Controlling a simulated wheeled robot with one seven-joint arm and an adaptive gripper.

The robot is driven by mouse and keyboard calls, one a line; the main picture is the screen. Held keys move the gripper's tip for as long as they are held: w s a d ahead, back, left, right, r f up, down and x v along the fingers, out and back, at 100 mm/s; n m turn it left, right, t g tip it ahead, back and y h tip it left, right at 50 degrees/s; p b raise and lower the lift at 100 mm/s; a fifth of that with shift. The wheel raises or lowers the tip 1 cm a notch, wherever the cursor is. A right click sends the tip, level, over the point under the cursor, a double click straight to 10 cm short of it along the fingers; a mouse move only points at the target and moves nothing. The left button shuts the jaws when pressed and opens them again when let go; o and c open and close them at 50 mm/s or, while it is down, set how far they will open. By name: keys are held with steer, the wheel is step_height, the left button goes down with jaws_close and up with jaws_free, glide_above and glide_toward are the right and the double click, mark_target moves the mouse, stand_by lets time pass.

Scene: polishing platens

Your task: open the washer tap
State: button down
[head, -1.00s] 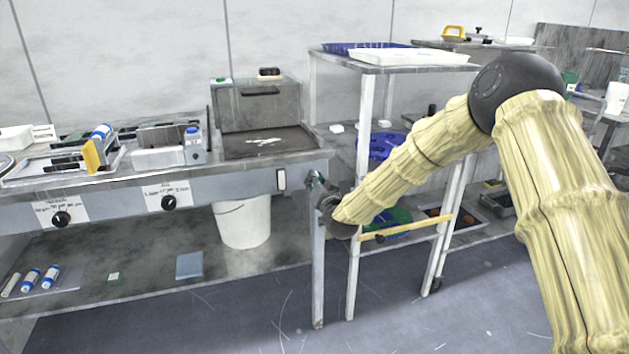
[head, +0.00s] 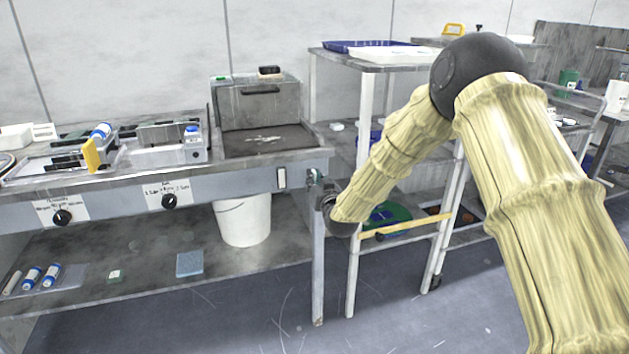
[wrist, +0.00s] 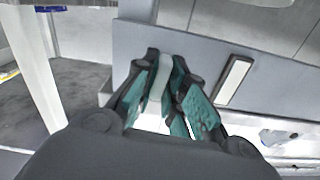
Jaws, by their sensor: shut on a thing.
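My gripper (head: 314,178) is at the right end of the steel bench, just right of the pale switch on its front. In the wrist view, my gripper (wrist: 167,72) has its teal-padded fingers closed around a narrow pale piece, which I take to be part of the washer tap (wrist: 159,80). The fingers hide most of the tap, so its shape and how far it is turned cannot be made out. In the head view the tap is too small and covered to tell from the fingers.
The bench (head: 240,170) carries a sink-like basin and a grey box (head: 258,105). The pale switch (head: 281,178) is close left of my gripper. A white-legged rack (head: 366,110) stands close on the right, beside my forearm. A white bucket (head: 243,220) sits on the lower shelf.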

steer(key=shift+f, duration=0.1)
steer(key=c, duration=1.5)
jaws_free()
steer(key=shift+s, duration=0.1)
steer(key=v, duration=1.1)
steer(key=shift+s+d, duration=0.2)
steer(key=shift+s, duration=0.15)
